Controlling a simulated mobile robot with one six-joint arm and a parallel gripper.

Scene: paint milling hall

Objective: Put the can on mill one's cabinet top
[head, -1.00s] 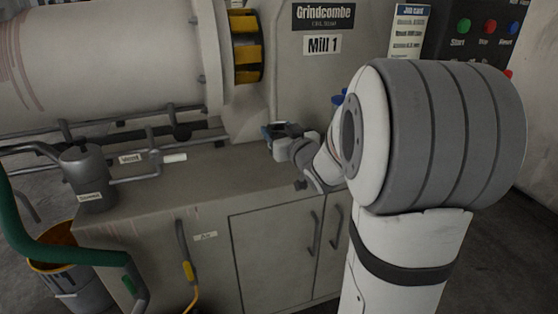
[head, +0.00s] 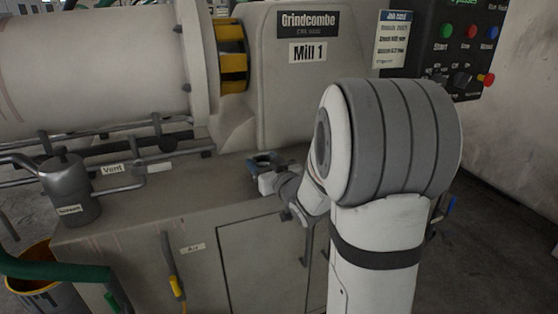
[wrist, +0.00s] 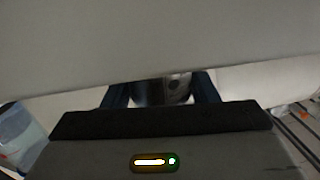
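Mill one's cabinet top (head: 150,203) is a flat grey surface below the mill body, which bears the Mill 1 sign (head: 308,52). My gripper (head: 264,159) is over or at the back right part of this top, close to the mill body. In the wrist view its two dark blue fingers (wrist: 160,92) stand apart. Something dark with a grey round spot shows between them, mostly hidden by the gripper body. I cannot tell whether it is the can held there or something behind. I cannot make out the can for sure anywhere else.
A grey pot (head: 70,188) with piping stands at the left of the cabinet top. A green hose (head: 50,268) and a yellow-rimmed bucket (head: 38,285) are at lower left. A button panel (head: 465,45) is at right. The top's front middle is clear.

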